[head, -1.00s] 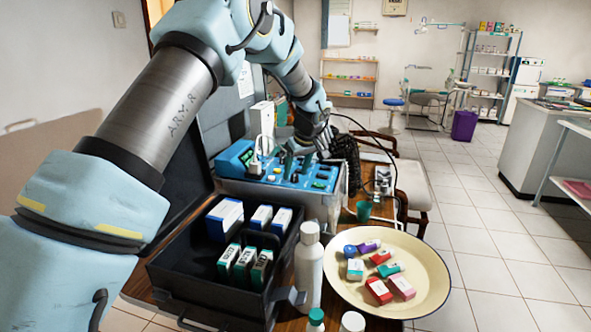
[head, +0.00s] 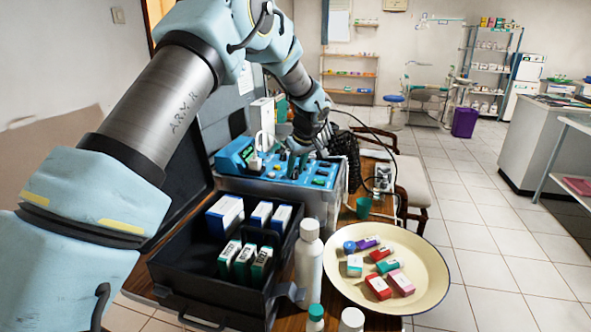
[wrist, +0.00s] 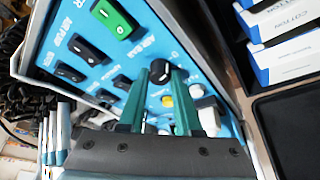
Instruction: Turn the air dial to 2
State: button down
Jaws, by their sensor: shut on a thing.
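The blue control panel (head: 318,171) is the top of a grey box on the table, with my gripper (head: 297,160) over it. In the wrist view the panel (wrist: 232,150) is tilted and carries a black round dial (wrist: 160,68) with a white mark, beside lettering that seems to read AIR BAR. My gripper (wrist: 161,75) has its two green fingers on either side of this dial, shut on it. The dial's scale numbers are not readable, and the fingers hide part of its surroundings.
A green rocker switch (wrist: 116,17), several black switches, a yellow button (wrist: 167,101) and a white knob (wrist: 209,114) sit near the dial. The black case (head: 215,290) with boxes, a white bottle (head: 309,262) and a cream basin (head: 432,262) stand in front.

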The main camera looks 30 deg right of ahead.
jog(key=shift+m, duration=0.3)
jog(key=m+h+b, duration=0.1)
jog(key=m, duration=0.2)
jog(key=shift+w+a, duration=0.1)
jog(key=shift+a, duration=0.05)
jog(key=m+h, duration=0.1)
jog(key=m, duration=0.2)
jog(key=m+g+h+p, duration=0.1)
jog(key=m, duration=0.1)
jog(key=shift+w+a+r+m+g, duration=0.1)
jog(key=shift+r+m+g, duration=0.05)
jog(key=shift+m+g, duration=0.2)
jog(key=m+g+p, duration=0.1)
jog(key=m+p, duration=0.1)
jog(key=m, duration=0.2)
jog(key=shift+w+m+h, duration=0.1)
jog(key=shift+m+h, duration=0.2)
jog(key=shift+m, duration=0.05)
jog(key=m+g+p, duration=0.1)
jog(key=m+g, duration=0.1)
jog(key=m, duration=0.3)
jog(key=shift+w+m, duration=0.1)
jog(key=shift+m, duration=0.2)
jog(key=shift+p, duration=0.3)
jog(key=c, duration=0.6)
grip_release()
